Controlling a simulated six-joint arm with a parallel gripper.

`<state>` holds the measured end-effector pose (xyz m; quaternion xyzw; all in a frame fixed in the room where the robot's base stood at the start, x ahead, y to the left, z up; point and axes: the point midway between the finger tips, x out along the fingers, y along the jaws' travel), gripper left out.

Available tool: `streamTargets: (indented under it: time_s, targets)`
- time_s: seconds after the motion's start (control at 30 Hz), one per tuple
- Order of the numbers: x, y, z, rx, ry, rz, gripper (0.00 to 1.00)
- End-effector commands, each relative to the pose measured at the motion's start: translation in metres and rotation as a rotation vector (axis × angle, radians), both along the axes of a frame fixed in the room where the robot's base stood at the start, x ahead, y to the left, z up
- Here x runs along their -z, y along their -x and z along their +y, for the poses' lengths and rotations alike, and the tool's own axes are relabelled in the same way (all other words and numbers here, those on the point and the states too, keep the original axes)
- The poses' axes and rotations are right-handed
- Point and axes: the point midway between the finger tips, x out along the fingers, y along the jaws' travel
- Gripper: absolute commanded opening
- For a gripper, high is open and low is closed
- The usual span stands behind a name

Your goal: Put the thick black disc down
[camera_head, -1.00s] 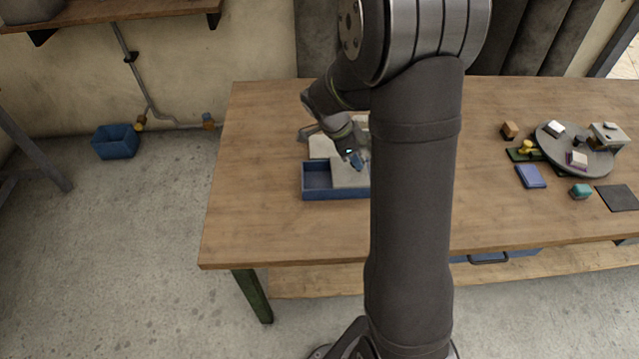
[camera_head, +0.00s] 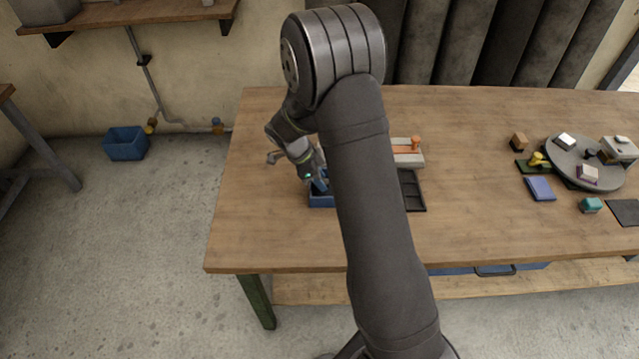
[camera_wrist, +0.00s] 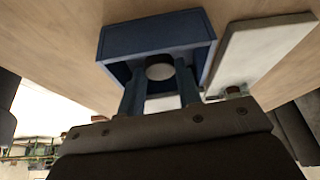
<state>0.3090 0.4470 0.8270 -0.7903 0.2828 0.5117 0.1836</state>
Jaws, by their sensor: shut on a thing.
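My gripper (camera_head: 319,182) is low over the blue box (camera_head: 321,201) at the left part of the table. In the wrist view my gripper (camera_wrist: 161,82) has its two blue fingers reaching into the open compartment of the box (camera_wrist: 155,32). The fingers are shut on a round thing, the thick black disc (camera_wrist: 160,71), whose visible face looks grey in this light. Its lower side and any contact with the box floor cannot be made out. In the head view the disc is hidden by my gripper and arm.
A pale slab (camera_wrist: 262,48) lies beside the box in the wrist view. A dark tray (camera_head: 412,190) and a pale block with an orange part (camera_head: 408,150) stand right of my arm. A round grey stand (camera_head: 572,172) with small items is far right. The table's left end is clear.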

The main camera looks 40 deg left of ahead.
Motion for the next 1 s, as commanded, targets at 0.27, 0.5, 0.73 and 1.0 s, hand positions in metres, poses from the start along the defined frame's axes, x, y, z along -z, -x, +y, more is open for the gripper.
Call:
streamTargets:
  time_s: [0.27, 0.5, 0.73, 1.0]
  targets:
    - [0.025, 0.0, 0.0, 0.0, -0.001, 0.001, 0.1]
    - [0.027, 0.0, -0.001, -0.001, 0.0, 0.0, 0.1]
    - [0.027, 0.0, 0.0, -0.001, 0.0, 0.0, 0.53]
    - [0.023, 0.0, 0.0, -0.001, -0.001, 0.0, 0.53]
